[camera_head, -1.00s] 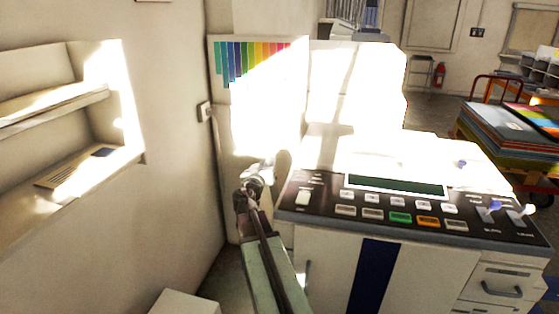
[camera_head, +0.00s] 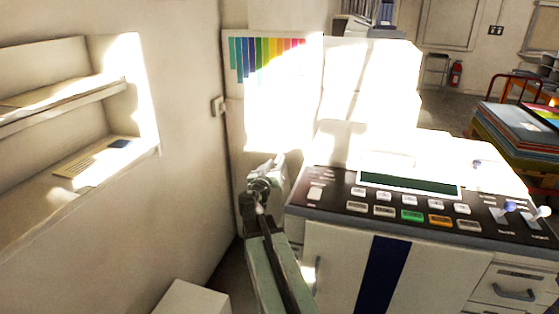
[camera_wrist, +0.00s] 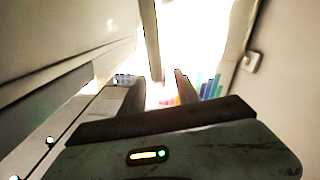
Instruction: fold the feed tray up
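The printing machine (camera_head: 335,252), with a dark button panel (camera_head: 385,205) on top, stands right of my arm. I cannot make out the feed tray for certain; strong glare washes out the machine's upper left part. My gripper (camera_head: 264,176) is beside the machine's left end, in front of the bright wall, in the head view. In the wrist view my gripper (camera_wrist: 157,84) has its two fingers apart with a bright gap between them, and nothing shows held. A pale upright bar (camera_wrist: 150,38) stands beyond the fingertips there; I cannot tell what it belongs to.
A wall with shelves (camera_head: 75,105) closes the left side. A colour chart (camera_head: 268,60) hangs on the far wall. A white box (camera_head: 190,299) stands low at front left. A red-handled cart (camera_head: 505,135) stands at right. The gap between wall and machine is narrow.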

